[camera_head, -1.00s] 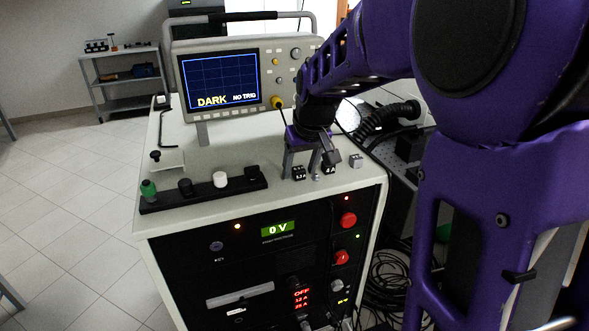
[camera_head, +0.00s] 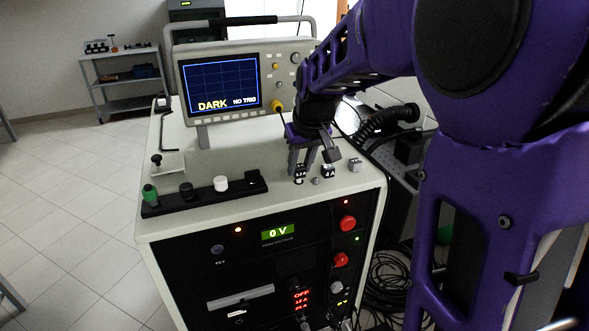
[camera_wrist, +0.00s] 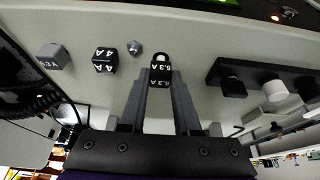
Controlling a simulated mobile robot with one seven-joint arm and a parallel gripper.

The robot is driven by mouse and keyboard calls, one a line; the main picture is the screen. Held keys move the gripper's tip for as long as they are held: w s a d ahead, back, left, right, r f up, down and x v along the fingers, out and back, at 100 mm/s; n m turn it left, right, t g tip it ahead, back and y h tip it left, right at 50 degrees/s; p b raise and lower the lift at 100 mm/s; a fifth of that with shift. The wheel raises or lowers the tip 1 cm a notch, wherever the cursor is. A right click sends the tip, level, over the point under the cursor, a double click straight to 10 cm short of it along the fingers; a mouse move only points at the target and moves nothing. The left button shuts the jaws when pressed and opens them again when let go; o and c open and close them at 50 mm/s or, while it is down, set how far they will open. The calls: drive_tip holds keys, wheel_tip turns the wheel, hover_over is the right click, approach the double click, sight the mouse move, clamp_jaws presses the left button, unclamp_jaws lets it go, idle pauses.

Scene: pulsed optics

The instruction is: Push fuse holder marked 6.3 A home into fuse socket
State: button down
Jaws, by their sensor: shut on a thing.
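The fuse holder marked 6.3 A is a small black block with white lettering, seen in the wrist view (camera_wrist: 161,78) and in the head view (camera_head: 299,170). My gripper (camera_head: 301,163) points down over the cabinet top and is shut on it. In the wrist view the fingers of my gripper (camera_wrist: 160,80) lie on either side of the block. A dark and pale end shows below the block, so it seems held just above the surface. I cannot pick out the fuse socket with certainty in either view.
A black block marked 4 A (camera_head: 328,171), a small metal hex piece (camera_head: 316,181) and a grey block (camera_head: 355,164) stand close on the right. A black rail (camera_head: 205,193) with several caps lies left. The oscilloscope (camera_head: 245,75) stands behind. The front panel (camera_head: 262,260) drops below.

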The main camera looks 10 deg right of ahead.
sight(300, 168)
drive_tip(key=shift+r+p, duration=2.15)
drive_tip(key=shift+r, duration=0.8)
drive_tip(key=shift+f, duration=0.1)
